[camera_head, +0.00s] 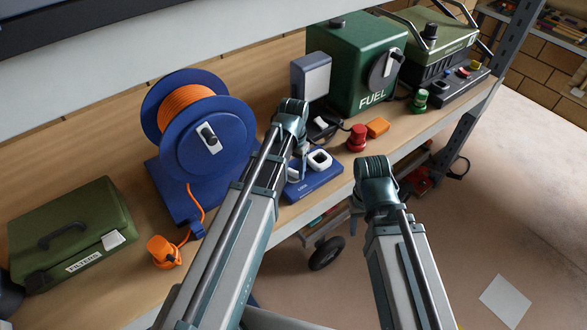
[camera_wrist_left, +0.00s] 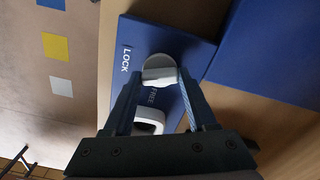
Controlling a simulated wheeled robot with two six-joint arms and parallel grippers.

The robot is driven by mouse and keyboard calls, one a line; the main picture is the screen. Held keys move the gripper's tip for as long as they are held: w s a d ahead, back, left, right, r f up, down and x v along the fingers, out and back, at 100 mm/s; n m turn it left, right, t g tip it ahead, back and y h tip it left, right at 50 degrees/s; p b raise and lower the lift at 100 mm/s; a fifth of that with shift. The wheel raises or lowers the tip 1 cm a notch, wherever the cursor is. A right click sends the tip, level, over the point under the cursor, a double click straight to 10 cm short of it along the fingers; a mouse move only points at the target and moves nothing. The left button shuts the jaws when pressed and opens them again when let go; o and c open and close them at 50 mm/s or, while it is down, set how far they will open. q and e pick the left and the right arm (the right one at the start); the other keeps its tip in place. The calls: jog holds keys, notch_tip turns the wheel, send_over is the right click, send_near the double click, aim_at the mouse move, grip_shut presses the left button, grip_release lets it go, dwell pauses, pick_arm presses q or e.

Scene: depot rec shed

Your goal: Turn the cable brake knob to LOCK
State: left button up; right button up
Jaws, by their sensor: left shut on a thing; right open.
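The blue brake panel (camera_head: 327,180) lies near the bench's front edge; in the left wrist view it (camera_wrist_left: 185,45) carries the white words LOCK and FREE. The pale cable brake knob (camera_wrist_left: 158,66) sits between my left fingertips (camera_wrist_left: 160,76), near the LOCK and FREE labels; its exact pointing direction is unclear. My left gripper (camera_head: 298,150) reaches down over the panel and is shut on the knob. A white ring-shaped part (camera_head: 319,160) stands beside it on the panel. My right gripper (camera_head: 358,198) is open, in front of the bench edge; its fingers are partly hidden.
A blue cable reel (camera_head: 228,150) with orange cable stands left of the panel. A green FILTERS box (camera_head: 72,225) is further left. A grey block (camera_head: 311,76), green FUEL unit (camera_head: 340,60) and red knob (camera_head: 357,138) are behind and right. Open floor lies right.

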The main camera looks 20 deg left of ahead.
aim_at(293, 171)
pick_arm(q)
jog(key=shift+m, duration=2)
jog(key=o, duration=1.4)
jog(key=shift+c, duration=0.2)
notch_tip(293, 171, up, 14)
jog(key=p, duration=1.3)
jog(key=shift+p, duration=0.4)
jog(key=shift+f, duration=0.15)
